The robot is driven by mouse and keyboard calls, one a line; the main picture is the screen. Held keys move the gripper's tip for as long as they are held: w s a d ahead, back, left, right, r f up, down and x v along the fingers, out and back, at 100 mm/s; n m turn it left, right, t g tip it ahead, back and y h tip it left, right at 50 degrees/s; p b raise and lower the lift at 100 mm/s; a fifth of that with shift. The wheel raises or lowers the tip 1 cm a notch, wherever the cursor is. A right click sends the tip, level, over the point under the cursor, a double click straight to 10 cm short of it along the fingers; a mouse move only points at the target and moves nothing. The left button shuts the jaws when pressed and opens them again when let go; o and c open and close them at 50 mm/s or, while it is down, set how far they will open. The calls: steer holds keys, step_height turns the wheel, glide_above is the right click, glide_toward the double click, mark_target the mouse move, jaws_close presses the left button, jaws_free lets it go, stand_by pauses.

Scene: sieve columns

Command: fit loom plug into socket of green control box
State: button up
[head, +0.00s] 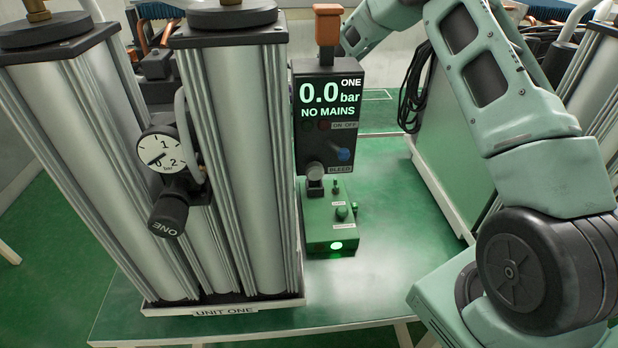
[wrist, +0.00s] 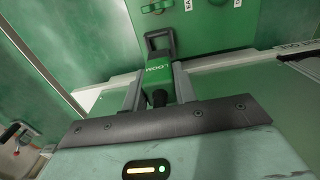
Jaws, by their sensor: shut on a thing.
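The green control box (head: 325,226) stands on the green bench below the black display panel, with a lit green lamp on its near end. In the wrist view, a green box with small knobs (wrist: 215,22) at the top appears to be the same one. My gripper (wrist: 157,85) is shut on the green loom plug (wrist: 158,72), marked LOOM, with a dark loop at its far end and a dark cable end between the fingers. The loop is close to the box's edge; I cannot tell whether it touches. No socket can be made out. My gripper is hidden in the head view.
The display panel (head: 328,120) reads 0.0 bar, NO MAINS. Tall silver columns (head: 240,160) with a gauge (head: 164,152) stand to its left. A green cabinet (head: 445,150) with a hanging black cable stands at right. Bench (head: 375,265) is clear in front of the box.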

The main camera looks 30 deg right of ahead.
steer(key=shift+f+p, duration=0.8)
steer(key=shift+f, duration=3)
steer(key=shift+f, duration=0.1)
steer(key=o, duration=1)
step_height(320, 180, up, 12)
steer(key=b, duration=0.3)
